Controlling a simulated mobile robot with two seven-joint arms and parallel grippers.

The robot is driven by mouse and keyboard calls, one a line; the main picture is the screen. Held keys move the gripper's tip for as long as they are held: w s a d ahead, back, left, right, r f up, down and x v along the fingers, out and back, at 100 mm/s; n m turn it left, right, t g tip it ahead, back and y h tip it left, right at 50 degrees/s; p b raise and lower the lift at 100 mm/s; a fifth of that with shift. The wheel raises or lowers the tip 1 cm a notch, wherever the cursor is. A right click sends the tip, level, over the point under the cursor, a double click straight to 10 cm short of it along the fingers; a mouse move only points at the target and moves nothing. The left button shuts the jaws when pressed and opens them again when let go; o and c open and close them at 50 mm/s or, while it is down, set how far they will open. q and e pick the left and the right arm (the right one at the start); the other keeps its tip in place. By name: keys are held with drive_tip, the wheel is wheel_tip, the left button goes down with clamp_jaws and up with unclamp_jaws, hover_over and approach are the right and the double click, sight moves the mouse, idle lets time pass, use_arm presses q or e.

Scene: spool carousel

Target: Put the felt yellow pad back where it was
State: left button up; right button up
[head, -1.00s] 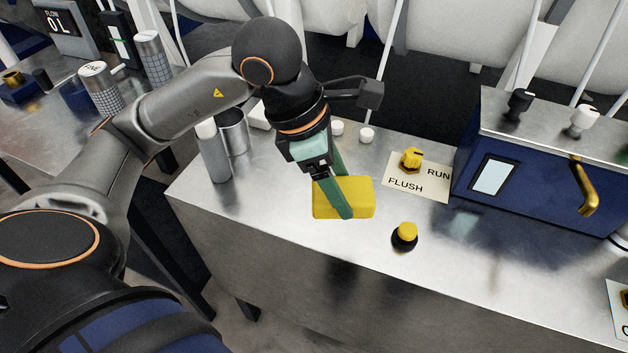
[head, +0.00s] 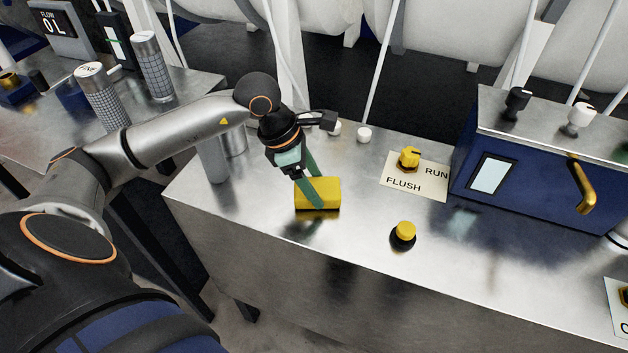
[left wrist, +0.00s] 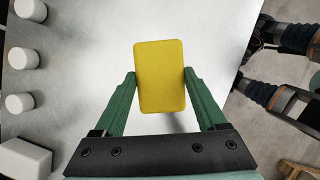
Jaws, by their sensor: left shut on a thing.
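The felt yellow pad (head: 327,189) is a rounded yellow block at the left part of the metal bench top. My left gripper (head: 318,194) has its green fingers shut on it, one on each side. In the left wrist view the pad (left wrist: 160,77) sits between the two fingertips (left wrist: 160,88), long side pointing away from the wrist. The pad is close over the bench; a dark line shows under its near edge, and I cannot tell whether it touches the metal. My right gripper is not in view.
A yellow push button (head: 404,231) and a yellow FLUSH/RUN knob (head: 409,157) are to the right. A blue box (head: 520,170) with a brass handle stands farther right. White caps (left wrist: 20,102) line the back. A grey bottle (head: 213,160) stands behind left. Bare metal surrounds the pad.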

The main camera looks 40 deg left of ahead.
use_arm(q)
drive_tip(key=shift+f+b, duration=0.25)
drive_tip(key=shift+b, duration=0.05)
drive_tip(key=o, duration=1.2)
drive_tip(key=shift+r, duration=0.1)
drive_tip(key=shift+o, duration=0.2)
drive_tip(key=shift+r+p, duration=0.25)
drive_tip(key=shift+p, duration=0.1)
drive_tip(key=v, duration=1.2)
drive_tip(key=shift+d, duration=0.1)
